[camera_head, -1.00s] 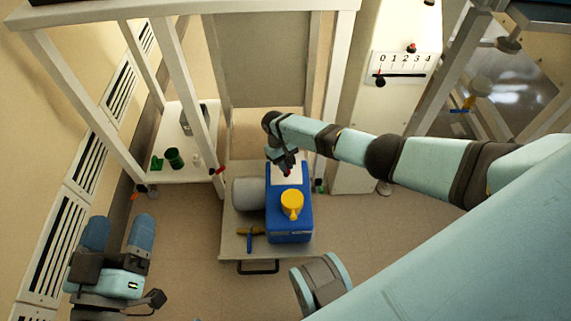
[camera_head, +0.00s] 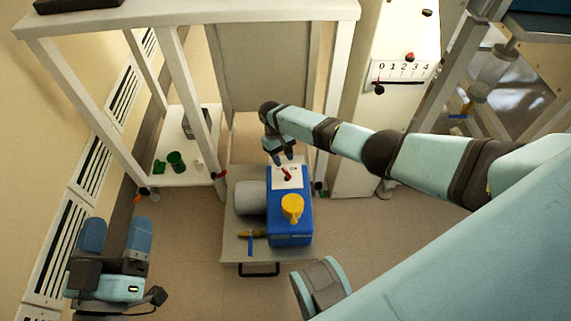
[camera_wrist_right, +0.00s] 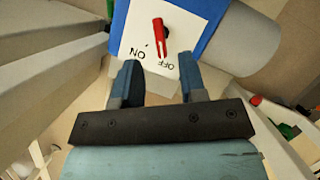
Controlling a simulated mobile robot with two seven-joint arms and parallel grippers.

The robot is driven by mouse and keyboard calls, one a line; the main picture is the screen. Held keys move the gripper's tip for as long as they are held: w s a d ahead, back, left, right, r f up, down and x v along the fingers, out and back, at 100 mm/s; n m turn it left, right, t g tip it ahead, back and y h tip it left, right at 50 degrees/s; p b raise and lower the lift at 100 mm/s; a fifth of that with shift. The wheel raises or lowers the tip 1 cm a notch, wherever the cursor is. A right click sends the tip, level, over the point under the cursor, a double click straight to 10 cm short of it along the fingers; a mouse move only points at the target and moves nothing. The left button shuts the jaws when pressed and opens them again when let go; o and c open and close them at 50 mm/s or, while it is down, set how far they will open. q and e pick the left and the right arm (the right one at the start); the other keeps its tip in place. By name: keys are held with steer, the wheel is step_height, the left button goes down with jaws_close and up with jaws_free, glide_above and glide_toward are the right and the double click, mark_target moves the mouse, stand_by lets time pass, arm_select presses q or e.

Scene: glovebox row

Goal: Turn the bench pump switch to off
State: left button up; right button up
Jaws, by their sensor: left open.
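The bench pump is a blue box (camera_head: 290,228) with a yellow cap and a grey cylinder (camera_head: 250,197) on its left side. Its switch is a red lever (camera_head: 287,174) on a white plate (camera_head: 277,183) on top. In the right wrist view the red lever (camera_wrist_right: 160,36) stands on the plate, its lower end close to the OFF label (camera_wrist_right: 171,65); the ON label (camera_wrist_right: 139,54) is to the left. My right gripper (camera_wrist_right: 160,60) is open and empty, just short of the lever and apart from it. My left gripper (camera_head: 116,224) is open and empty, far left of the pump.
The pump stands on a low grey platform (camera_head: 235,246) with a black handle. White frame posts (camera_head: 186,85) rise behind. A panel with a 0–4 scale (camera_head: 402,72) stands at the back right. A shelf at left holds a green cup (camera_head: 176,161).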

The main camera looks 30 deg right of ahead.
arm_select(q)
steer(key=shift+w+a+f+g+y+p, duration=0.15)
steer(key=shift+a+g+y+p, duration=0.25)
steer(key=shift+p, duration=0.7)
arm_select(e)
steer(key=v, duration=0.8)
steer(key=shift+r, duration=0.3)
steer(key=shift+w, duration=0.1)
